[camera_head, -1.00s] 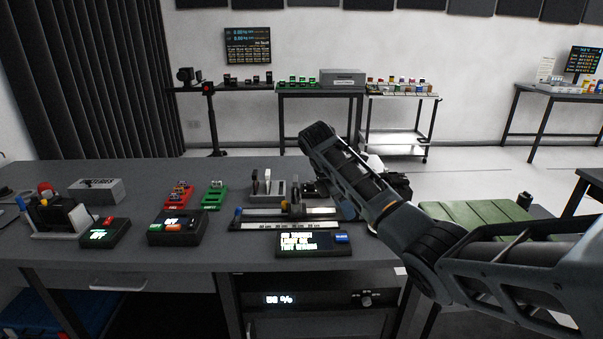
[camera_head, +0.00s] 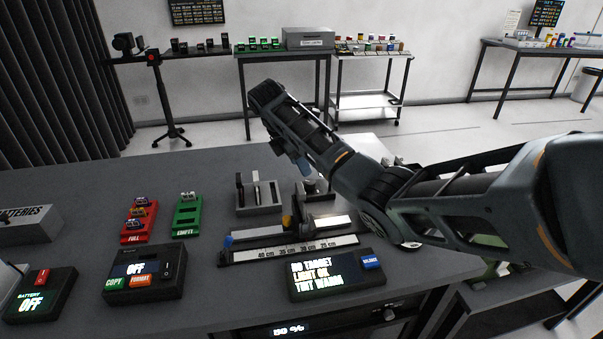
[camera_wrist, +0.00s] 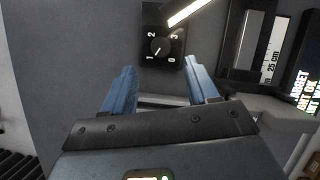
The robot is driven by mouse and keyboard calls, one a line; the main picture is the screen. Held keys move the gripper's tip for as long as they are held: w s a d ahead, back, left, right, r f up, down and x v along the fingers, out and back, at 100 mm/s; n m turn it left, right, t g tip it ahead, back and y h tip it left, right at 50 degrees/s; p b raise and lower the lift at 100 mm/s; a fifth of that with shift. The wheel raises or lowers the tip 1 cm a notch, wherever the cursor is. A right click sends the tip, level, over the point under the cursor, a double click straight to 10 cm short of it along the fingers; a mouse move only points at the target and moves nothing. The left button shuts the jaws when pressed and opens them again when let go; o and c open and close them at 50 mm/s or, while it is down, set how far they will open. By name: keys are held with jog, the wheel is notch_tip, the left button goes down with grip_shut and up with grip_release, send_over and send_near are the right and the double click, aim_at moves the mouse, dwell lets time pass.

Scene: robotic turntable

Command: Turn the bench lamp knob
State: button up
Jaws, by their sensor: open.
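The bench lamp knob (camera_wrist: 160,47) shows in the wrist view as a small black dial with a white pointer, marked 0, 1, 2 and 3. It sits on a black box beside a bright lit strip (camera_wrist: 190,10). The pointer is at or near the 1. My gripper (camera_wrist: 158,73) is open, its two blue fingers apart with nothing between them. In the wrist view the knob lies just beyond the fingertips, between them. In the head view, my gripper (camera_head: 303,166) hangs over the bench and the knob cannot be made out.
On the bench (camera_head: 225,170) stand a ruler rail (camera_head: 290,250), a display box (camera_head: 335,276), a grey holder (camera_head: 258,200), red (camera_head: 139,220) and green (camera_head: 187,215) trays and a control box (camera_head: 145,272). Bare grey bench top lies beside the knob box.

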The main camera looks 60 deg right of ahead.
aim_at(310, 182)
jog(key=x, duration=0.7)
jog(key=shift+s+f+p, duration=0.1)
jog(key=shift+p, duration=0.3)
jog(key=c, duration=1)
jog(key=shift+d+m+g+y, duration=0.1)
jog(key=shift+m+g+y, duration=0.3)
jog(key=shift+m, duration=1.1)
jog(key=shift+c, duration=0.2)
jog(key=o, duration=1)
jog(key=shift+o, duration=0.2)
jog(key=v, duration=0.6)
jog(key=shift+w+r+b, duration=0.25)
jog(key=shift+b, duration=0.15)
jog(key=shift+w+a+r, duration=0.15)
jog(key=shift+a+r, duration=0.15)
jog(key=shift+r, duration=0.3)
